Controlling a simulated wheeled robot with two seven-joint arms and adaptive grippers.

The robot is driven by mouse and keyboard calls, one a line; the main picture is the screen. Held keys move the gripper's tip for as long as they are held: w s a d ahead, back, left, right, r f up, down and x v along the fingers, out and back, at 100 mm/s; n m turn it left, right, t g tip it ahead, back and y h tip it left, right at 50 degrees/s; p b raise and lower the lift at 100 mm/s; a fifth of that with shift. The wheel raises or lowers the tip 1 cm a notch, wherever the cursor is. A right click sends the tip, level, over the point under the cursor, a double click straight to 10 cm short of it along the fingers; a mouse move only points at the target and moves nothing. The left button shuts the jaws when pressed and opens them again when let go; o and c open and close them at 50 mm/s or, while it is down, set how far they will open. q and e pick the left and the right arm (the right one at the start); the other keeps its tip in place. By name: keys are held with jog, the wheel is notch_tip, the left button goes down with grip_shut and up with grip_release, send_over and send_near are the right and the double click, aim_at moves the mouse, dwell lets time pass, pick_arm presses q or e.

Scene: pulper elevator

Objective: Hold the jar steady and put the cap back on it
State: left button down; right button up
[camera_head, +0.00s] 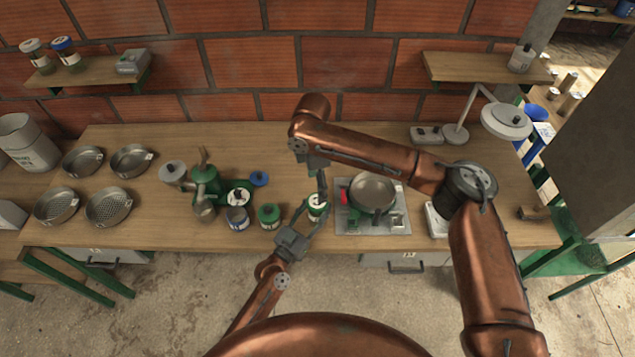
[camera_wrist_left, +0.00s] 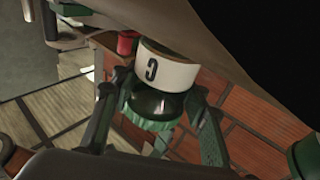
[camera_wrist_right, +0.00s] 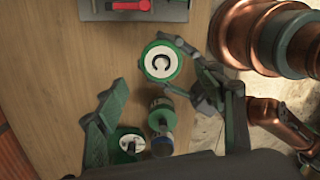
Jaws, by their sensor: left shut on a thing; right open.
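The held jar (camera_head: 317,211) stands near the front of the workbench. It has a white top with a green rim in the right wrist view (camera_wrist_right: 160,62), and dark green glass with a white lettered band in the left wrist view (camera_wrist_left: 165,70). My left gripper (camera_head: 308,216) is shut around it from the front. My right gripper (camera_head: 322,187) is open, just above and behind this jar. Its fingers are wide apart in the right wrist view (camera_wrist_right: 165,110), nothing between them touching. I cannot tell whether the held jar's white top is a cap. A blue cap-like disc (camera_head: 260,178) lies further left.
A green-topped jar (camera_head: 269,216) and a blue-topped jar (camera_head: 237,218) stand left of the held jar. A green hand-cranked machine (camera_head: 207,185) is beyond them. A burner plate with a pan (camera_head: 373,192) is close on the right. Sieves (camera_head: 108,206) lie far left.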

jog(key=n, duration=0.5)
jog(key=shift+s+r+n, duration=0.15)
jog(key=shift+r+n, duration=0.1)
jog(key=shift+n, duration=0.05)
jog(key=shift+f, duration=0.1)
jog(key=shift+f, duration=3.9)
